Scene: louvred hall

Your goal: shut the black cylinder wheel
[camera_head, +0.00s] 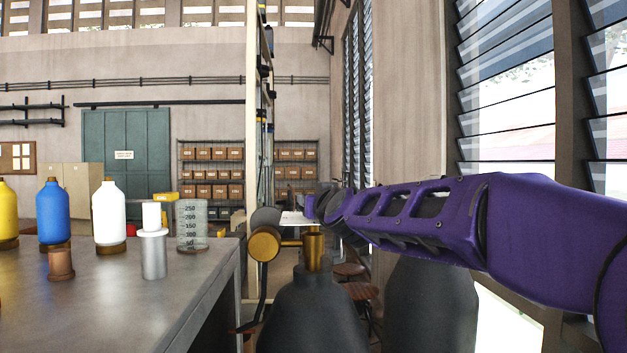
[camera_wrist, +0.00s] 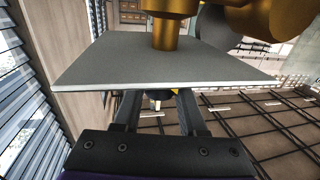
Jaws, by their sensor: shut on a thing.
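The black cylinder (camera_head: 312,318) stands upright at the bottom middle of the head view, with a brass valve (camera_head: 313,250) on top. A flat pale plate (camera_head: 293,217), which looks to be its wheel, sits above the valve. In the wrist view the plate (camera_wrist: 100,62) is a broad grey square, and the brass stem (camera_wrist: 165,35) meets its face. My gripper (camera_head: 312,206) reaches in from the right at the plate. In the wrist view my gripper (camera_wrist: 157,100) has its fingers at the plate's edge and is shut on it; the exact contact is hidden.
A grey workbench (camera_head: 110,300) at left carries yellow, blue (camera_head: 53,215) and white (camera_head: 109,217) bottles and a beaker (camera_head: 192,226). A round brass-rimmed part (camera_head: 265,243) juts left from the valve. Another dark cylinder (camera_head: 430,310) stands to the right. Stools (camera_head: 358,290) are behind.

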